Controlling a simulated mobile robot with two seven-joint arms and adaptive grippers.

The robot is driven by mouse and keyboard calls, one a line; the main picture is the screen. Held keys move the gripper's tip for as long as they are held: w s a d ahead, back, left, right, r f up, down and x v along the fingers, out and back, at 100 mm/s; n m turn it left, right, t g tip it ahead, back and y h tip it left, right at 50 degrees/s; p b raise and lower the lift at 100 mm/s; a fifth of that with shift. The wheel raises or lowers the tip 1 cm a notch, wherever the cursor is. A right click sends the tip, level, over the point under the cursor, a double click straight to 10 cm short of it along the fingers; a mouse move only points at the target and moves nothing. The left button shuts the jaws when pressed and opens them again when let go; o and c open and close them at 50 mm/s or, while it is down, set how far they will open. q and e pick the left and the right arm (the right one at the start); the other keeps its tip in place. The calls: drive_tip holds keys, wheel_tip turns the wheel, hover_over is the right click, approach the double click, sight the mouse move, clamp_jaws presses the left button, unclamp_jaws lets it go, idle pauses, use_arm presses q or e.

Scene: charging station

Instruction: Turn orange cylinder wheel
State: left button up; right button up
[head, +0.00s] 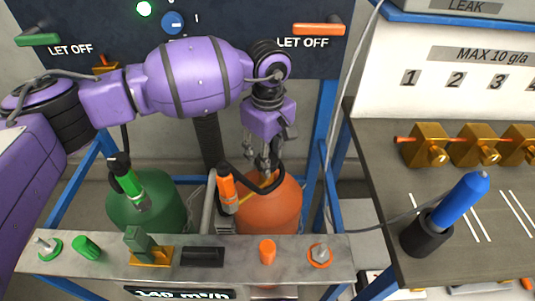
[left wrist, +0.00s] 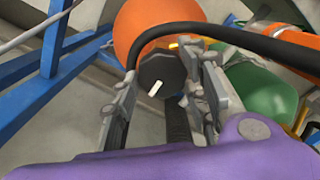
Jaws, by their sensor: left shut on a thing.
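The orange cylinder (head: 275,205) stands behind the grey ledge in the head view, and its round orange body shows at the top of the left wrist view (left wrist: 150,22). Its dark round wheel (left wrist: 160,72), with a white mark on its face, sits between the fingers of my left gripper (left wrist: 163,84) in the left wrist view. In the head view the left gripper (head: 266,165) points down at the top of the cylinder. It is shut on the wheel, which is mostly hidden there by the fingers and a hose. My right gripper is in neither view.
A green cylinder (head: 140,205) stands to the left. A black hose and an orange-handled nozzle (head: 227,190) are close beside my left gripper. Blue frame posts (head: 325,130) flank the cylinders. The grey ledge (head: 220,250) runs in front. A table (head: 440,270) with a blue-handled tool is at right.

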use_arm(q)
drive_tip(key=shift+w+r, duration=0.15)
drive_tip(key=o, duration=1.1)
drive_tip(key=shift+d, duration=0.1)
wheel_tip(320, 180, up, 12)
